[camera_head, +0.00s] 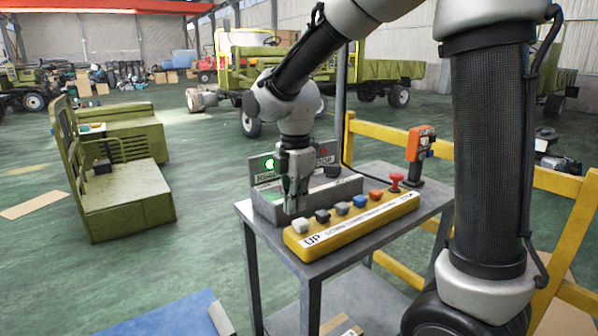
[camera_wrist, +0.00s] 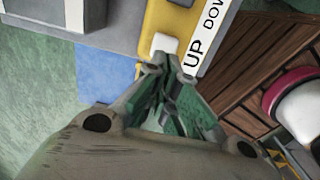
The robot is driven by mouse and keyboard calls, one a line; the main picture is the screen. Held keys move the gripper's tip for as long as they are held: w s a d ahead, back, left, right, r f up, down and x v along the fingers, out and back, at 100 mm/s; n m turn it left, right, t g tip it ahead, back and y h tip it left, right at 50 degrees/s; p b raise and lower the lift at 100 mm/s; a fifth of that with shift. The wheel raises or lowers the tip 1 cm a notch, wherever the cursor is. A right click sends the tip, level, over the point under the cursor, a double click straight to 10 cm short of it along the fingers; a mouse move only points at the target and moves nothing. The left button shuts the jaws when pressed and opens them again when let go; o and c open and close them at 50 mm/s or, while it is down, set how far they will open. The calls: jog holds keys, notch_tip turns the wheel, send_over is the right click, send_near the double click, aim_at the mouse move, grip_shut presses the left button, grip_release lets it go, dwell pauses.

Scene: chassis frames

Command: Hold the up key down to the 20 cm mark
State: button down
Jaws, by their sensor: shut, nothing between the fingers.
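The yellow key box (camera_head: 345,231) lies on the grey cart and carries a row of coloured keys. The white key (camera_head: 300,225) is at its left end, by the printed word UP; it also shows in the wrist view (camera_wrist: 164,43), by the same word. My gripper (camera_head: 290,211) points down with its fingers shut and empty, close to the white key. In the wrist view the fingertips (camera_wrist: 172,65) are right beside the key. I cannot tell whether they touch it or whether it is pressed. I see no 20 cm mark.
A red mushroom button (camera_head: 396,180) and an orange device (camera_head: 418,143) are at the right. Yellow rails (camera_head: 480,170) stand behind the cart.

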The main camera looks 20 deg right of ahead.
notch_tip(320, 180, up, 9)
jog(key=shift+r, duration=0.2)
jog(key=shift+w, duration=0.1)
dwell(0.5)
jog(key=s+d+f+m+t, duration=0.1)
jog(key=s+d+m+t, duration=0.3)
jog(key=s+d+m, duration=1.3)
jog(key=s+m, duration=0.2)
jog(key=m, duration=0.2)
jog(key=shift+s+d+m, duration=0.2)
jog(key=shift+s+m, duration=0.05)
jog(key=shift+m, duration=0.05)
